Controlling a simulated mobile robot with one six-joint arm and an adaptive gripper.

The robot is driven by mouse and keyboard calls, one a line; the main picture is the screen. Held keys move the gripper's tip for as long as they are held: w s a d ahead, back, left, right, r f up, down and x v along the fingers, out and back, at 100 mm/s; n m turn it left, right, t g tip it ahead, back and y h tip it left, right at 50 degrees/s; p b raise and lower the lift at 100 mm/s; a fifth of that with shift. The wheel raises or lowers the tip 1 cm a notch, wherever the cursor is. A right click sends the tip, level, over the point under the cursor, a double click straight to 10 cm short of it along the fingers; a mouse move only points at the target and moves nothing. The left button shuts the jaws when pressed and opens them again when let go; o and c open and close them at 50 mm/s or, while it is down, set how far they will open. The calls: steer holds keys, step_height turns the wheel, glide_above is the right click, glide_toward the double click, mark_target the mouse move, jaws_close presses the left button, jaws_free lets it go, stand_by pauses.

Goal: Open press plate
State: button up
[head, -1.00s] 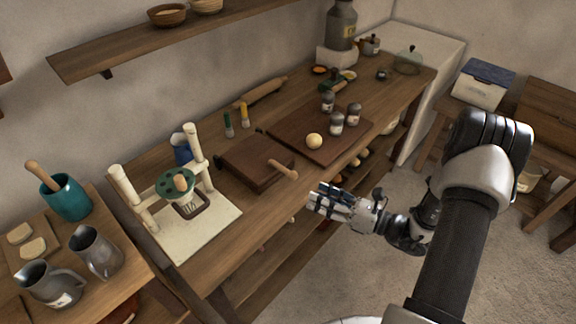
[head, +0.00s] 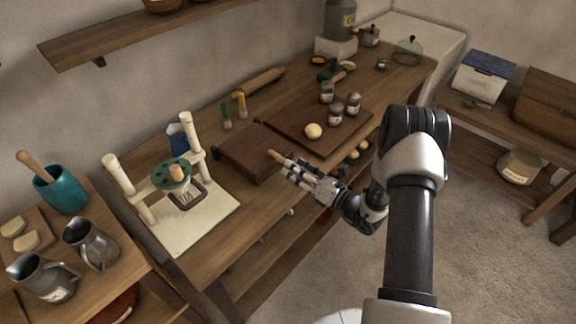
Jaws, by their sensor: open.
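A dark brown wooden press (head: 245,155) lies flat on the long workbench, and its upper plate looks lowered. A light wooden handle (head: 274,155) sticks out from its right side toward me. My gripper (head: 287,168) is open at the handle, with its fingers pointing left. The fingers overlap the handle's outer end in the picture. I cannot tell whether the handle is between the fingers or only behind them.
A cream stand (head: 192,226) with posts stands left of the press. A dark board (head: 290,118) with a dough ball (head: 313,131) and several jars lies to the right. Two small brushes (head: 226,117) stand behind. The floor (head: 480,230) at right is clear.

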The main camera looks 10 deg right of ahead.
steer(key=shift+b+x, duration=0.3)
steer(key=shift+x, duration=1.65)
steer(key=shift+c, duration=0.3)
jaws_close()
